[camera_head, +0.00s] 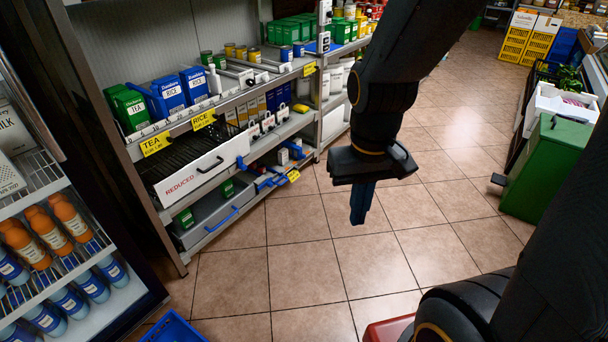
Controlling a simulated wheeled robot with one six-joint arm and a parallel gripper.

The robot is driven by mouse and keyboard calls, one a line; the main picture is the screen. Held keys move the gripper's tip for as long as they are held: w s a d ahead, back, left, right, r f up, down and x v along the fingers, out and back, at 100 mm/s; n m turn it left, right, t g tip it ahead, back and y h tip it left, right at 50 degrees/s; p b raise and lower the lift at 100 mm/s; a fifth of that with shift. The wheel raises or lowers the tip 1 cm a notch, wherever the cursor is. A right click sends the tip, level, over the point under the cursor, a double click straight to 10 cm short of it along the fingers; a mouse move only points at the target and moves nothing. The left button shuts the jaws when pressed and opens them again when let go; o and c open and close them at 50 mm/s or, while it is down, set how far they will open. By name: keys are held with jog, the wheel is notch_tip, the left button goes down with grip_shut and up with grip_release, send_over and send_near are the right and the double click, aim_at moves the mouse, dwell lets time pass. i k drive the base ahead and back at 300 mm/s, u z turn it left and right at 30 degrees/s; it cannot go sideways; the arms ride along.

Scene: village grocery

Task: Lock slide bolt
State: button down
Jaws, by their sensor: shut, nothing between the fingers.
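My gripper (361,218) hangs in mid-air over the tiled floor near the middle of the view. Its blue fingers point down, are together and hold nothing. It is apart from the shelves on the left and from the green box on the right. I cannot make out a slide bolt for certain. Small grey and white fittings (255,76) sit on the upper shelf, too small to identify. Blue handled parts (272,182) show on the lower shelf, and their kind is unclear.
A shelf unit has a white "REDUCED" drawer (206,168) and a grey drawer with a blue handle (222,219). A fridge with bottles (47,229) stands at left. The floor (300,260) between is clear.

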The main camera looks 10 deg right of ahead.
aim_at(268, 181)
jog(key=u, duration=0.05)
jog(key=i, duration=1.4)
jog(key=u, duration=0.65)
